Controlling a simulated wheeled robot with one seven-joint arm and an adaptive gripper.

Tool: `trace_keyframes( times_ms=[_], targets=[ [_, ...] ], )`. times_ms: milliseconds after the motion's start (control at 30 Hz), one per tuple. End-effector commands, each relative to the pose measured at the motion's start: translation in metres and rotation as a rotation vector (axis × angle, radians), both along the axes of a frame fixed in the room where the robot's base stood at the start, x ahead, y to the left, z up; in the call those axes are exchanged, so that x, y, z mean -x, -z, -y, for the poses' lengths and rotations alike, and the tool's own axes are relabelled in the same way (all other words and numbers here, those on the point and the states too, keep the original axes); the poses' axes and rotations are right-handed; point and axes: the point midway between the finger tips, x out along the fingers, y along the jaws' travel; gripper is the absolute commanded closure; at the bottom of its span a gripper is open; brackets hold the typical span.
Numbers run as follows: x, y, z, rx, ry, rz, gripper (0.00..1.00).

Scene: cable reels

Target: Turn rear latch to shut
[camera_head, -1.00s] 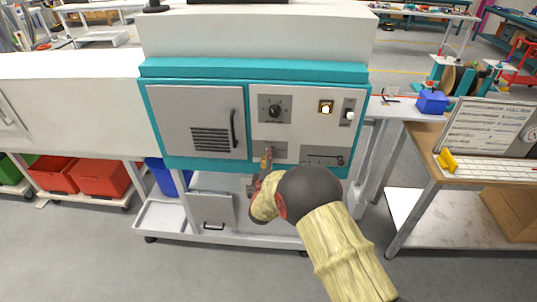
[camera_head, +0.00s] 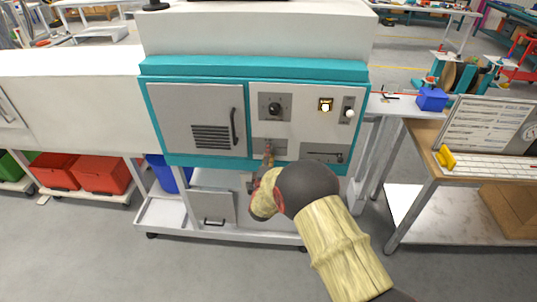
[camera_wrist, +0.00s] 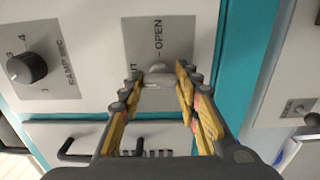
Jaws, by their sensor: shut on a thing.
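A metal latch (camera_wrist: 157,74) sits on a grey plate (camera_wrist: 158,34) lettered OPEN; part of a second word is hidden behind it and my fingers. My gripper (camera_wrist: 158,84) has its ridged yellow-and-black fingers on both sides of the latch, shut on it. In the head view my gripper (camera_head: 268,156) reaches up to the small grey plate (camera_head: 281,148) below the dial, on the front of the white and teal machine (camera_head: 255,68). The latch itself is hardly visible there, covered by my fingers.
Beside that plate is another grey plate (camera_head: 320,149) with a dark-knobbed lever (camera_head: 339,158). A vented door (camera_head: 200,118) is at left. A wooden bench (camera_head: 425,160) stands at right.

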Motion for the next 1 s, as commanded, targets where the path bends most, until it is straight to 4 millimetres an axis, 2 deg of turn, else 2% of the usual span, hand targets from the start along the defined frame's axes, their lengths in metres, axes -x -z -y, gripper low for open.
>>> trace_keyframes(
  times_ms=[333,667,833,1000],
  targets=[
    [0.0,0.001,-0.001,0.001,-0.001,-0.001,0.49],
    [0.002,0.0,-0.001,0.0,-0.001,-0.001,0.49],
    [0.021,0.0,-0.002,0.001,-0.003,-0.001,0.49],
    [0.055,0.0,-0.004,0.001,-0.004,-0.002,0.49]
  ],
)
